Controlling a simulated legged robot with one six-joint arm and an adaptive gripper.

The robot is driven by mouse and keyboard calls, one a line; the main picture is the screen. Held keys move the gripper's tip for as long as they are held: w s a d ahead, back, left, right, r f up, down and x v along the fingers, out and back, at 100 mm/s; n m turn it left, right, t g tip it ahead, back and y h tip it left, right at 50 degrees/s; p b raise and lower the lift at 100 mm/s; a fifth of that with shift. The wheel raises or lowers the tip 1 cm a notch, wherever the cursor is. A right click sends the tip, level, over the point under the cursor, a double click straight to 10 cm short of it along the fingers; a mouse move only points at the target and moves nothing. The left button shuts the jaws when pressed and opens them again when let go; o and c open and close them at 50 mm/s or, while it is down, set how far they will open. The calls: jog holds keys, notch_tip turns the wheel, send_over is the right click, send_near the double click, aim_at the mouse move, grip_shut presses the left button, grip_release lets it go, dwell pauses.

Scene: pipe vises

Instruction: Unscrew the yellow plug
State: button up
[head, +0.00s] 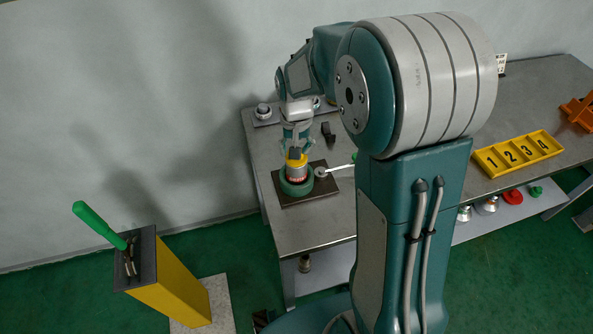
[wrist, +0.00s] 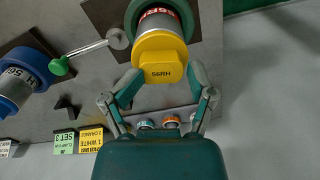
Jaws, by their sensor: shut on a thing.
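The yellow plug (wrist: 160,56), marked 56RH, caps a grey pipe with a red band. The pipe (wrist: 168,24) stands in a green vise (wrist: 132,15), which also shows in the head view (head: 297,188) on a dark plate. In the head view the plug (head: 295,156) is partly covered by my gripper (head: 297,149), which comes down from above. In the wrist view my gripper (wrist: 163,76) has one finger on each side of the plug's end and is shut on it. The plug is still on the pipe. The vise's bar with a green knob (wrist: 60,66) sticks out sideways.
A blue vise (wrist: 32,65) holding another pipe stands to the left in the wrist view. A yellow tray numbered 1 to 4 (head: 518,154) lies on the grey table (head: 330,226). A yellow post (head: 170,285) with a green-handled lever (head: 98,224) stands front left.

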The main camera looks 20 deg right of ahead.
jog(key=c, duration=0.8)
jog(key=shift+s, duration=0.1)
grip_shut()
jog(key=shift+f, duration=0.1)
jog(key=n, duration=0.5)
jog(key=shift+s+n, duration=0.1)
jog(key=shift+n, duration=0.2)
jog(key=n, duration=0.6)
jog(key=shift+n, duration=1.4)
